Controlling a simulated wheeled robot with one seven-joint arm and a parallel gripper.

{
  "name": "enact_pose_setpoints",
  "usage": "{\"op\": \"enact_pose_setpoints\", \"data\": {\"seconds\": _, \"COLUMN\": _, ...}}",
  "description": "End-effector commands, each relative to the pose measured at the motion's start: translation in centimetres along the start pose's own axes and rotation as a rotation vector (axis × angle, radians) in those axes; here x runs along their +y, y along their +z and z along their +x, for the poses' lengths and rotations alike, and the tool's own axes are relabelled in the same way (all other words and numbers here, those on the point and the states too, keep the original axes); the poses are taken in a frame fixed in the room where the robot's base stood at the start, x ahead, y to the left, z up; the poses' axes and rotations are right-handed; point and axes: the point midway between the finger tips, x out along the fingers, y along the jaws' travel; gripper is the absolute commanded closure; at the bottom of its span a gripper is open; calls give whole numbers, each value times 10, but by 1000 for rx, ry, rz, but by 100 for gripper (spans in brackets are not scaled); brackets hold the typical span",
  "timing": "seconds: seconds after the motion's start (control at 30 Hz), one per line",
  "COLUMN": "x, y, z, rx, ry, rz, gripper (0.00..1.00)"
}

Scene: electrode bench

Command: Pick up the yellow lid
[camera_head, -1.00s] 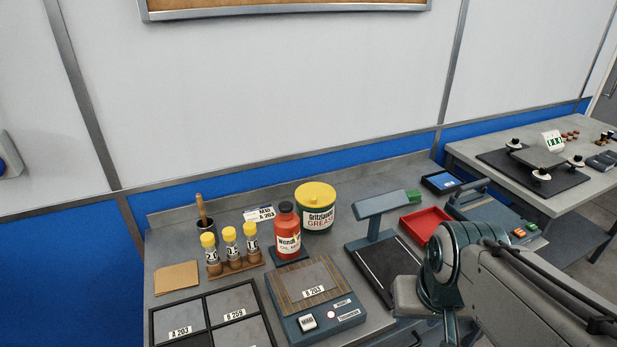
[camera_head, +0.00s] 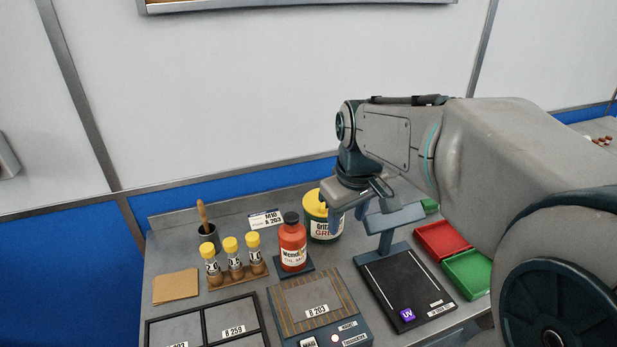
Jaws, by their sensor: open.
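One finger overlaps the right part of the lid and tub in the picture. I cannot tell whether it touches the lid. The gripper hides the lid's right edge.
A red oil bottle (camera_head: 292,243) stands close to the left of the tub. Several vials with yellow caps stand in a wooden rack (camera_head: 237,277). A dark UV stand (camera_head: 402,285) is at the right, beside red (camera_head: 440,240) and green trays (camera_head: 468,275).

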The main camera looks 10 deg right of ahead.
Motion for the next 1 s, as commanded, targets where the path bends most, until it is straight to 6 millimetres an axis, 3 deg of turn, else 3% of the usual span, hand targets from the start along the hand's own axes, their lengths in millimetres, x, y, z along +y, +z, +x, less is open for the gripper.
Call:
{"op": "enact_pose_setpoints", "data": {"seconds": 0.03, "x": 8, "y": -20, "z": -2, "rx": -14, "ry": -7, "rz": -56, "gripper": 53}}
{"op": "enact_pose_setpoints", "data": {"seconds": 0.27, "x": 37, "y": -94, "z": 2, "rx": -60, "ry": -40, "rz": -329, "gripper": 53}}
{"op": "enact_pose_setpoints", "data": {"seconds": 0.5, "x": 63, "y": -161, "z": 25, "rx": -101, "ry": -82, "rz": -607, "gripper": 53}}
{"op": "enact_pose_setpoints", "data": {"seconds": 0.73, "x": 77, "y": -197, "z": 46, "rx": -121, "ry": -112, "rz": -786, "gripper": 53}}
{"op": "enact_pose_setpoints", "data": {"seconds": 1.0, "x": 79, "y": -202, "z": 71, "rx": -129, "ry": -125, "rz": -839, "gripper": 53}}
